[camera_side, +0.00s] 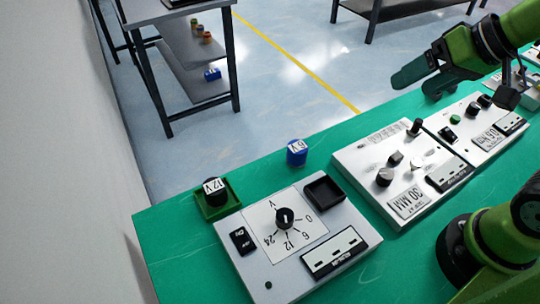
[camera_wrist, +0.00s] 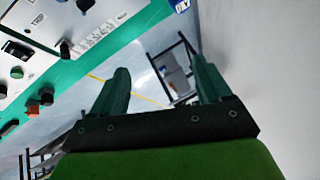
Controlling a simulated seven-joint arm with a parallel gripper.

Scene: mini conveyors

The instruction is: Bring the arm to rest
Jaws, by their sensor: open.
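My gripper (camera_side: 415,76) is raised at the upper right of the side view, above the far edge of the green table (camera_side: 180,262) and apart from everything on it. In the wrist view my gripper (camera_wrist: 160,85) shows two dark green fingers spread apart with nothing between them. Past the fingers I see the floor and a grey wall. A black 12V cylinder (camera_side: 214,191) stands in a green square holder at the table's left. A blue 6V cylinder (camera_side: 297,152) stands on the bare table top near the far edge.
A white panel with a dial (camera_side: 252,222) and an empty black square socket (camera_side: 325,191) lies at the front. Another panel (camera_side: 368,160) with knobs is to its right, and a third (camera_side: 462,146) beyond. A shelf rack (camera_side: 160,75) stands on the floor behind.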

